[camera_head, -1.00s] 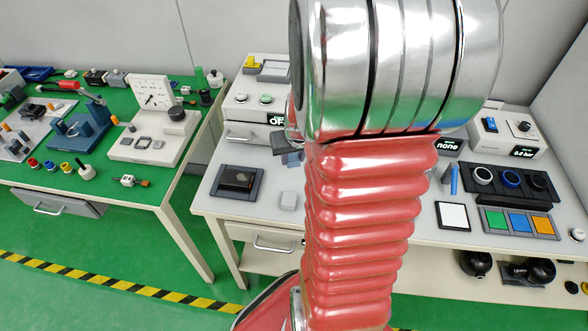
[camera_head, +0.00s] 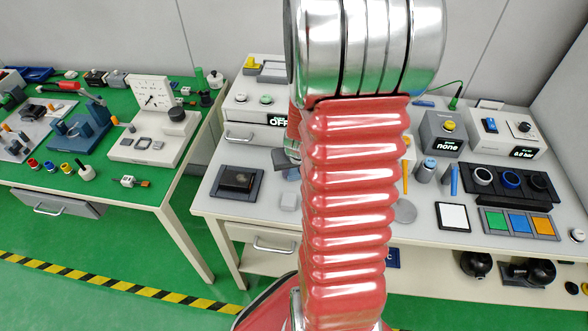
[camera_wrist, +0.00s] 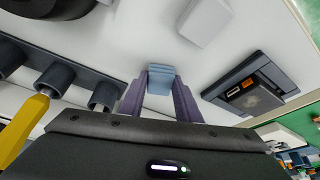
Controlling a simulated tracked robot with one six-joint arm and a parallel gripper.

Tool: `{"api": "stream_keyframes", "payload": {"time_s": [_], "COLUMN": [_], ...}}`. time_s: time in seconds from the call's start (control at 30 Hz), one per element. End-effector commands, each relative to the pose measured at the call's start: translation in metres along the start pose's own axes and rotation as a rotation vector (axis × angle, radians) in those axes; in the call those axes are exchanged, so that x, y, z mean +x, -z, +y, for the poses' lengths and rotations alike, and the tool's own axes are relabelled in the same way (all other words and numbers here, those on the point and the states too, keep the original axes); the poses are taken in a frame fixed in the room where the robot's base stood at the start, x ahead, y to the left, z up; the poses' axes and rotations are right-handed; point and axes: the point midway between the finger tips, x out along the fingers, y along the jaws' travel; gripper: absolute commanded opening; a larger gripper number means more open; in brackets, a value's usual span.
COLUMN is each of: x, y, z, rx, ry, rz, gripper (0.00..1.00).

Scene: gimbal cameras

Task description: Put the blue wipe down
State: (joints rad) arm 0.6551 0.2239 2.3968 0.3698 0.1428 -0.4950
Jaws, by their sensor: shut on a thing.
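The blue wipe (camera_wrist: 160,79) is a small light-blue folded piece in the wrist view. It sits between the two purple-grey fingertips of my gripper (camera_wrist: 160,84), which is shut on it. A pale worktop shows beyond it; I cannot tell how high above it the wipe is.
A dark tray with a device (camera_wrist: 249,94) lies right of the fingers; a white block (camera_wrist: 205,20) is beyond them. Dark round holders (camera_wrist: 54,80) and a yellow stick (camera_wrist: 24,132) are at left. The head view shows a white pad (camera_head: 453,216) and coloured squares (camera_head: 520,224).

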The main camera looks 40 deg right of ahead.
Motion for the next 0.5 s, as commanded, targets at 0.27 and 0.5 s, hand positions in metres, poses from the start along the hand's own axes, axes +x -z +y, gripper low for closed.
{"api": "stream_keyframes", "payload": {"time_s": [0.27, 0.5], "x": [0.0004, 0.0055], "y": [-0.0001, -0.0024], "z": [0.0002, 0.0001], "rx": [0.000, 0.000], "ry": [0.000, 0.000], "rz": [0.000, 0.000], "gripper": [0.06, 0.06]}}
